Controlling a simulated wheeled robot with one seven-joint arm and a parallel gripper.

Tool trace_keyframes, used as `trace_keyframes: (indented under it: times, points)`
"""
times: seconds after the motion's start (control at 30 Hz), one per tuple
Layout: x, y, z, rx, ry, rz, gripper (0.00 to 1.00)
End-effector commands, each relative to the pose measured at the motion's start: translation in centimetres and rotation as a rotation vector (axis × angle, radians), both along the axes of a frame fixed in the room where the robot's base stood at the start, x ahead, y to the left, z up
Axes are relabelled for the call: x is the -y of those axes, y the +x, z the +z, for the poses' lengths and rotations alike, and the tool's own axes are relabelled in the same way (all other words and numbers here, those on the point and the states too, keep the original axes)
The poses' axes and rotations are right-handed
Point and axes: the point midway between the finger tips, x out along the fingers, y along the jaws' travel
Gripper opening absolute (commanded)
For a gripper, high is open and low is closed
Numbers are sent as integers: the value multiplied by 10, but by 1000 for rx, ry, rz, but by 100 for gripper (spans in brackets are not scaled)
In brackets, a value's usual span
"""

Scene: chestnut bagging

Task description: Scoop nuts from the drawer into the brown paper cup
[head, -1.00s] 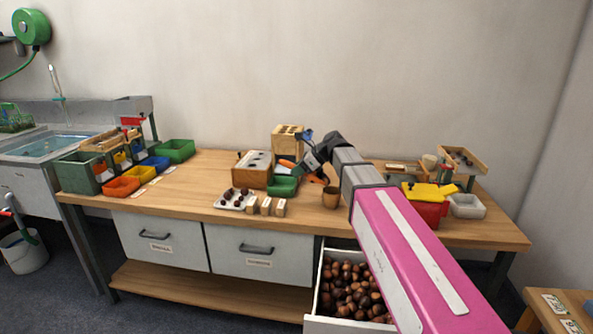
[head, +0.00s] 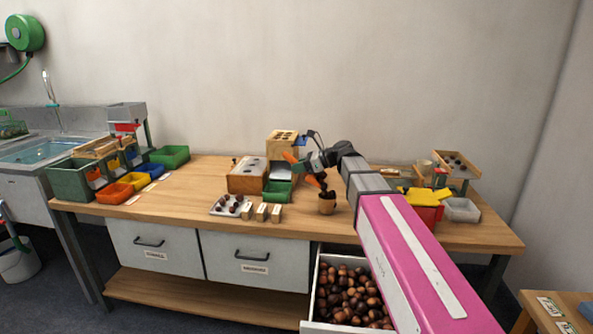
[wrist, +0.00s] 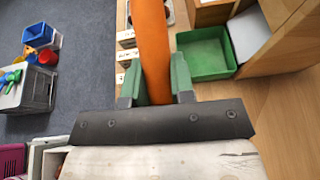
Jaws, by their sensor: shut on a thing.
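The brown paper cup (head: 327,207) stands upright near the front of the bench, with something dark at its mouth; I cannot tell whether this is nuts or part of the scoop. My gripper (head: 317,167) is above the cup. In the wrist view, its green fingers (wrist: 158,85) are shut on an orange handle (wrist: 153,45), seemingly the scoop's. Orange parts also show on both sides of the gripper in the head view. The scoop's bowl is not clearly visible. The open drawer (head: 313,293) below the bench holds many brown nuts (head: 347,293).
A white tray with dark round pieces (head: 231,205) and small labelled blocks (head: 263,212) sit left of the cup. A green bin (head: 277,192) and a wooden box (head: 246,178) stand behind them. A red container (head: 428,213) with yellow pieces is right of my arm.

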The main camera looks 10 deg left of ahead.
Motion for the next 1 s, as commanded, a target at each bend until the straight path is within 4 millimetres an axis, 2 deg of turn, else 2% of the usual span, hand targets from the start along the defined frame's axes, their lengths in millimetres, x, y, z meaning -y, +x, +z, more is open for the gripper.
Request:
trace_keyframes:
  times: [0.77, 1.0]
  points:
    - [24, -1, 23, 14, 255, -1, 0]
    - [19, -1, 21, 12, 218, 1, 0]
